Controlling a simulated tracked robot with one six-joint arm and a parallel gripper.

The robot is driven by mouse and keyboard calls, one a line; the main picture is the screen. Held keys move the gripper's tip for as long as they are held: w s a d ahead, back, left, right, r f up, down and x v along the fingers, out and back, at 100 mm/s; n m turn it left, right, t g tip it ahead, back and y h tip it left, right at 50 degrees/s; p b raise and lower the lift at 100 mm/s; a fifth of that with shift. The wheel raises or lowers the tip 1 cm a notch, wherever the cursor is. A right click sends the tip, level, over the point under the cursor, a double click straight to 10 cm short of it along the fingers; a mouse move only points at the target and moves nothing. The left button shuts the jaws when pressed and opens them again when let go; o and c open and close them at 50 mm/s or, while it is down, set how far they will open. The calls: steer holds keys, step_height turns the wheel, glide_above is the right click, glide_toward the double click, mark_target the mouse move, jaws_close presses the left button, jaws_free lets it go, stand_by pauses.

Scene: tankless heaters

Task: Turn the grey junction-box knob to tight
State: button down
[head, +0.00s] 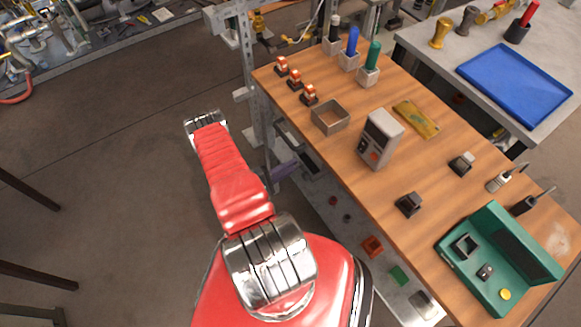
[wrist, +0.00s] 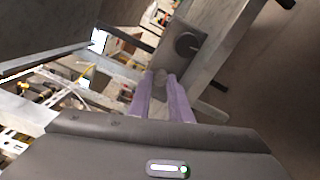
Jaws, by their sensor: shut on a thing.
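My gripper (wrist: 160,92) shows in the wrist view with two purple fingers closed around a small grey knob (wrist: 158,80). The knob is mostly covered by the fingers, and its pointer and any tight mark cannot be made out. A grey box-like plate (wrist: 181,52) sits just beyond the fingertips, with a dark round knob on it that the fingers do not touch. In the head view my gripper (head: 286,168) is a purple patch beside the metal frame at the bench's left end; the grey knob cannot be made out there.
A metal post (head: 248,60) and rails stand close to my gripper. The wooden bench (head: 385,100) carries a grey meter (head: 380,138), an open metal box (head: 330,117) and a green case (head: 500,265). A lower shelf holds small parts. The floor at left is mostly clear.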

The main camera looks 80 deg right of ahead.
steer(key=m, duration=0.4)
steer(key=shift+s+a+f+m, duration=0.1)
steer(key=shift+s+a+m, duration=0.1)
steer(key=shift+m, duration=0.1)
steer(key=m, duration=0.4)
steer(key=shift+m, duration=0.3)
steer(key=c, duration=2)
jaws_free()
steer(key=o, duration=0.4)
steer(key=shift+w+d, duration=0.1)
steer(key=shift+d, duration=0.05)
steer(key=shift+w, duration=0.15)
steer(key=shift+v, duration=6.8)
